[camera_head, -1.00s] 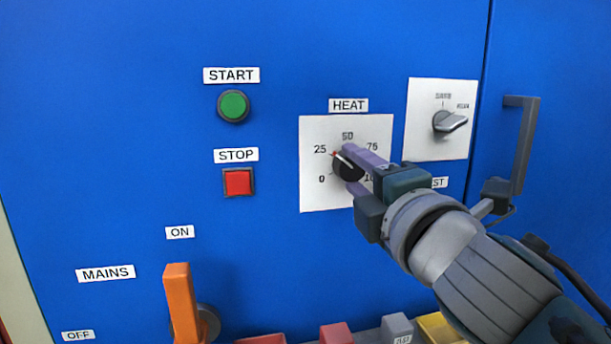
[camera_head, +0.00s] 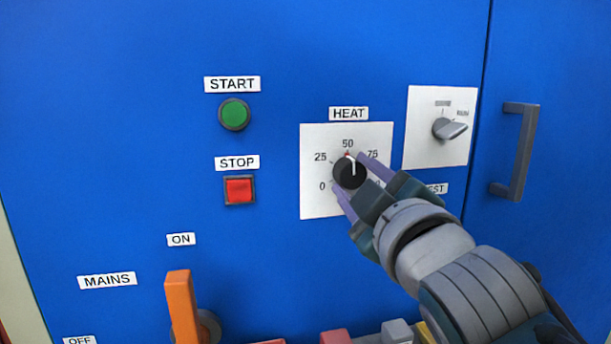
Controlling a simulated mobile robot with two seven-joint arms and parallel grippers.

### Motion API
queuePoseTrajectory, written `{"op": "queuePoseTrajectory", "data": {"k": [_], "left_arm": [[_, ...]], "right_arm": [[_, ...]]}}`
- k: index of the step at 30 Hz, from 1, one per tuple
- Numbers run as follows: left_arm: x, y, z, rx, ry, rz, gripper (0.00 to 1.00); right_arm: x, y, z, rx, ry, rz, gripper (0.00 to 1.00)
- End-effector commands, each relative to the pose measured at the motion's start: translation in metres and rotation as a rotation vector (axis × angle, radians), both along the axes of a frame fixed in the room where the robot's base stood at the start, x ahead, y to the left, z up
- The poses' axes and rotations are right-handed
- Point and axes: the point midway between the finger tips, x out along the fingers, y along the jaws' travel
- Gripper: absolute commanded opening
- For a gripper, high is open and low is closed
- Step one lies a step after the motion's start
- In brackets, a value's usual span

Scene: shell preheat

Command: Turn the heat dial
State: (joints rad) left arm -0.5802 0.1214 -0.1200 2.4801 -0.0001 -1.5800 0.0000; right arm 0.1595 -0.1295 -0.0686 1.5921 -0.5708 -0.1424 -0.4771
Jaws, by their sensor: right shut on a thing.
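The heat dial (camera_head: 349,173) is a round black knob on a white plate (camera_head: 317,205) under the HEAT label (camera_head: 348,114). Its white pointer line, with a red mark at the tip, points almost straight up, at about 50. My right gripper (camera_head: 359,181) comes in from the lower right. Its two purple fingers are shut on the knob, one on its upper right side and one at its lower left. The gripper covers the lower right of the scale. My left gripper is not in view.
A green START button (camera_head: 234,114) and a red STOP button (camera_head: 239,190) are left of the plate. An orange MAINS lever (camera_head: 182,305) stands at lower left. A selector switch (camera_head: 449,129) and a door handle (camera_head: 518,150) are to the right. Several coloured blocks line the bottom edge.

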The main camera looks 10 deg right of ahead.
Motion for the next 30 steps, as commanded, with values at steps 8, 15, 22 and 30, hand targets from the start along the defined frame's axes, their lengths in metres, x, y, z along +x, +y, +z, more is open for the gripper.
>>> {"op": "queuePoseTrajectory", "data": {"k": [8,15,22,30], "left_arm": [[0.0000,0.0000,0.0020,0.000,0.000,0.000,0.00],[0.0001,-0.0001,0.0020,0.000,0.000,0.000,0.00],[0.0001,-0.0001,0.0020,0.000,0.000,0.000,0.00],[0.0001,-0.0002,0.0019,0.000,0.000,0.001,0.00]], "right_arm": [[0.0000,0.0004,0.0009,0.065,0.001,0.000,0.00],[0.0000,0.0004,0.0008,0.073,0.001,0.001,0.00],[0.0001,0.0003,0.0007,0.072,0.001,0.001,0.53],[0.0001,0.0003,0.0005,0.071,0.002,0.001,0.80]]}}
